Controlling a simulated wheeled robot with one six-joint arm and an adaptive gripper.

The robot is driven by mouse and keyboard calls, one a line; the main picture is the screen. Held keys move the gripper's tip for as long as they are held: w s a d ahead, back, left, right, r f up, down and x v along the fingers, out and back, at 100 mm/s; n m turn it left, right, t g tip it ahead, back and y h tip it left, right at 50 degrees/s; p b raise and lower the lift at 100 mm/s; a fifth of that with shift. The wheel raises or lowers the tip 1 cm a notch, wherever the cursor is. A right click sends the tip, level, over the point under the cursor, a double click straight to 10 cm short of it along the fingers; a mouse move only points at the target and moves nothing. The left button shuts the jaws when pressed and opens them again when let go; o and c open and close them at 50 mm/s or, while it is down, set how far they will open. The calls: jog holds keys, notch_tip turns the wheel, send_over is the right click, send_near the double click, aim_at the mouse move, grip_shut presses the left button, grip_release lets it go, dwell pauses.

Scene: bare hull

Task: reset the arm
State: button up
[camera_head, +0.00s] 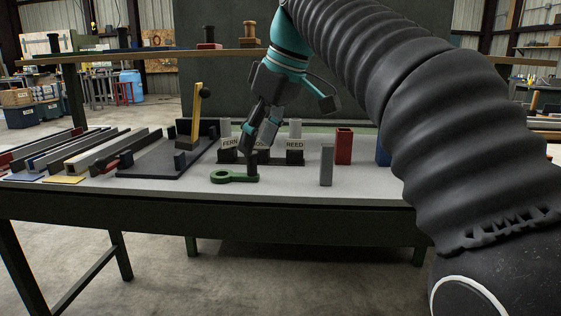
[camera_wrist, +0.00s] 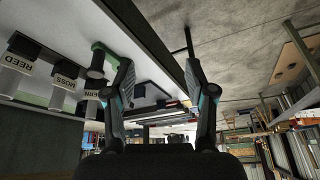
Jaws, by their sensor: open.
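My gripper (camera_head: 258,146) hangs tilted over the workbench (camera_head: 300,190) in the head view, in front of a dark stand with labels reading FERN, REED and a partly hidden middle one. In the wrist view, my gripper (camera_wrist: 160,72) has its two fingers spread apart with nothing between them. My arm, in a black ribbed sleeve, reaches in from the right and bends down to the gripper. A green ring-ended piece (camera_head: 230,176) lies on the bench below the gripper. Whether the fingertips touch the stand cannot be told.
A grey block (camera_head: 326,165), a red block (camera_head: 343,146) and a partly hidden blue block (camera_head: 383,152) stand right of the gripper. A dark tray (camera_head: 160,158) with a yellow lever (camera_head: 196,115) is at left, beside several long rails. A raised shelf (camera_head: 140,55) runs behind.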

jog(key=s+d+f+m+t+h, duration=0.1)
jog(key=s+d+f+m, duration=0.3)
jog(key=f, duration=0.5)
jog(key=s+d+f+m+t+h, duration=0.1)
jog(key=s+d+f+m, duration=0.3)
jog(key=s+d+f, duration=0.5)
jog(key=s+d+f+m+t+h, duration=0.1)
jog(key=s+d+f+m+h, duration=0.1)
jog(key=s+d+f, duration=0.4)
notch_tip(320, 180, down, 5)
jog(key=shift+s+d+f+m, duration=0.1)
jog(key=shift+s+d+m, duration=0.15)
jog(key=shift+m, duration=0.65)
